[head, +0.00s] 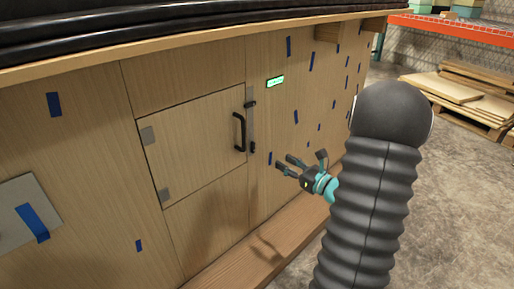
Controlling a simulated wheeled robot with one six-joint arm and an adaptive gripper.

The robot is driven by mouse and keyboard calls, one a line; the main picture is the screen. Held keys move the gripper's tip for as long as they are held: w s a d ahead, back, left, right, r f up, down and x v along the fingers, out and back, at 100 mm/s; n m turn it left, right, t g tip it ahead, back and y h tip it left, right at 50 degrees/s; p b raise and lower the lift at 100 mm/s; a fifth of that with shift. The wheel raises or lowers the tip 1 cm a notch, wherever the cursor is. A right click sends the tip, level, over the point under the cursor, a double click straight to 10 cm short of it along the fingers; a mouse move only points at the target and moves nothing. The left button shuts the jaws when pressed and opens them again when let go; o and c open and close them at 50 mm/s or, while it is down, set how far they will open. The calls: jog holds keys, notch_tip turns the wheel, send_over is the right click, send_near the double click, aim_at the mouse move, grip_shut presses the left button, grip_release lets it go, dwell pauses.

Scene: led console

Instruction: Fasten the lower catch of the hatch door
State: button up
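The wooden hatch door (190,145) sits flush in the panel, apparently closed, with grey hinges at its left edge. A black handle (239,132) stands upright near its right edge. Beside that edge is a grey strip with two dark catches. The upper catch (250,104) lies roughly level, reaching toward the door's edge. The lower catch (252,148) looks upright, beside the door's edge; its exact turn is hard to tell. My gripper (300,161) is to the right of and below the lower catch, apart from it, with its dark fingers spread and nothing between them.
A lit green display (275,82) is on the panel above right of the catches. A wooden ledge (270,250) runs along the panel's foot. A dark padded rim overhangs the top. Pallets (465,95) and an orange shelf (460,27) stand at the back right.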

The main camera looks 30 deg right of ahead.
aim_at(254, 145)
jog(key=x, duration=1.3)
jog(key=shift+w+a, duration=0.15)
jog(key=shift+w, duration=0.1)
jog(key=shift+c, duration=0.2)
grip_shut()
